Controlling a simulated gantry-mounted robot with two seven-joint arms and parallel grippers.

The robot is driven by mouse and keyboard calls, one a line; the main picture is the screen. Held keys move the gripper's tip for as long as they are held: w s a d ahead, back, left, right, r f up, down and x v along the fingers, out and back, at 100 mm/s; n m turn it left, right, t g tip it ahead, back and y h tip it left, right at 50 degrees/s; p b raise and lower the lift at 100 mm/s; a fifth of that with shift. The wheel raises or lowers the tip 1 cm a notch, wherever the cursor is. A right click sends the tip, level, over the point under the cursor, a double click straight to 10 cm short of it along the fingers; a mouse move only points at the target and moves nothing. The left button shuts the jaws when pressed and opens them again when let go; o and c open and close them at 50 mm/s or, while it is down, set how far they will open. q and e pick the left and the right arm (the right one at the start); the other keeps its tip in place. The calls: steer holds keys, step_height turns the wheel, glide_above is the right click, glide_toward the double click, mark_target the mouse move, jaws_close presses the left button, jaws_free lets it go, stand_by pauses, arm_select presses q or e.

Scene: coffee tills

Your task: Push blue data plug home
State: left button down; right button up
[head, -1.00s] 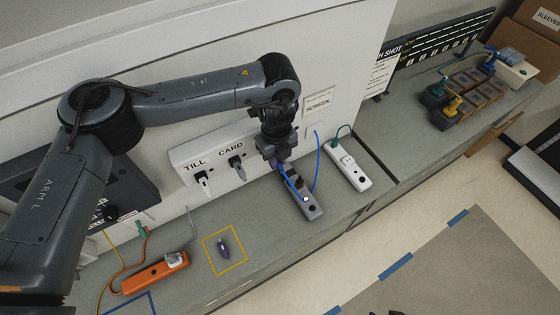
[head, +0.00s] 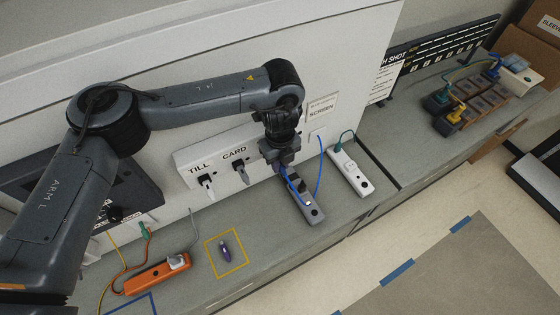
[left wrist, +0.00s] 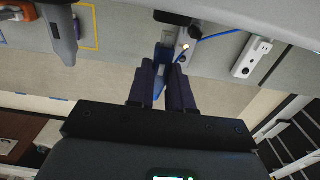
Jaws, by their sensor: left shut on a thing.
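My left gripper (head: 283,172) is over the back end of the grey strip (head: 308,206), in front of the wall panel. In the left wrist view its two dark fingers (left wrist: 161,76) are shut on the blue plug (left wrist: 163,54), which points toward the grey strip. The blue cable (head: 319,172) loops from the wall near the SCREEN label down to the grey strip and gripper. The fingers hide much of the plug, so I cannot tell how deep it sits in any socket. My right gripper is out of view.
A white strip (head: 349,172) with a green cable lies to the right. The TILL and CARD panel (head: 222,152) is on the wall to the left. A small purple object (head: 226,250) lies inside a yellow taped square. An orange strip (head: 150,275) lies farther left.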

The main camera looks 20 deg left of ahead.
arm_select(q)
steer(key=shift+w+a, duration=0.2)
stand_by(0.7)
steer(key=shift+w+a, duration=0.45)
steer(key=shift+a, duration=0.15)
steer(key=shift+w+a, duration=0.1)
steer(key=shift+a, duration=0.05)
steer(key=c, duration=0.9)
jaws_free()
steer(key=shift+c, duration=0.2)
